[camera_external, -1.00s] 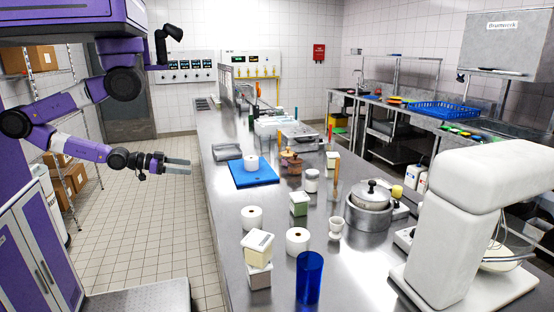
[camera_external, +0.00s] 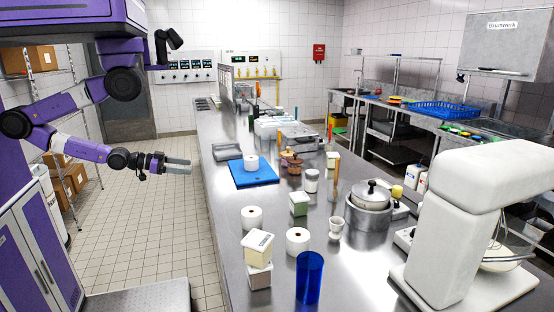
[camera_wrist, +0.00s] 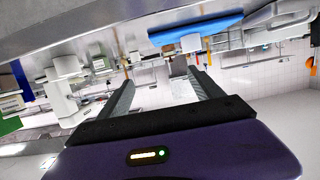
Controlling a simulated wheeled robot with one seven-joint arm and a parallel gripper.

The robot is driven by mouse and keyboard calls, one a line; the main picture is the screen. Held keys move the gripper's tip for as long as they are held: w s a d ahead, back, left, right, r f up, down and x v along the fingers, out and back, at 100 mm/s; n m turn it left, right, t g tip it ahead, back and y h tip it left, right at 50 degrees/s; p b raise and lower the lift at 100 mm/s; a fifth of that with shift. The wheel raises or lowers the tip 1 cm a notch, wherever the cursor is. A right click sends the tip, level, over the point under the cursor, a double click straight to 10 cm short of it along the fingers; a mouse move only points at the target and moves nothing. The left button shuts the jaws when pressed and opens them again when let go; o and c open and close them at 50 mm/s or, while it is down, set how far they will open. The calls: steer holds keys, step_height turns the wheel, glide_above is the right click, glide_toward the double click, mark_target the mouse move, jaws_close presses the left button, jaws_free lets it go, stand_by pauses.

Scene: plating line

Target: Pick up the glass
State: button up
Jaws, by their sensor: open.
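The glass (camera_external: 309,278) is a tall blue tumbler. It stands upright at the near end of the steel counter in the external view, right of a stack of two small boxes. My gripper (camera_external: 190,166) is at the left in the external view, beside the counter's left edge and over the floor. It is well away from the glass, farther back. Its two fingers are apart with nothing between them, as the wrist view (camera_wrist: 158,92) also shows. I cannot make out the glass surely in the tilted wrist view.
The stacked boxes (camera_external: 257,249), white rolls (camera_external: 298,240) and a small white cup (camera_external: 336,228) stand near the glass. A pot (camera_external: 368,212) and a large white mixer (camera_external: 455,220) are to the right. A blue board (camera_external: 243,178) lies farther back.

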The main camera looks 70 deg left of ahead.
steer(key=shift+o, duration=0.7)
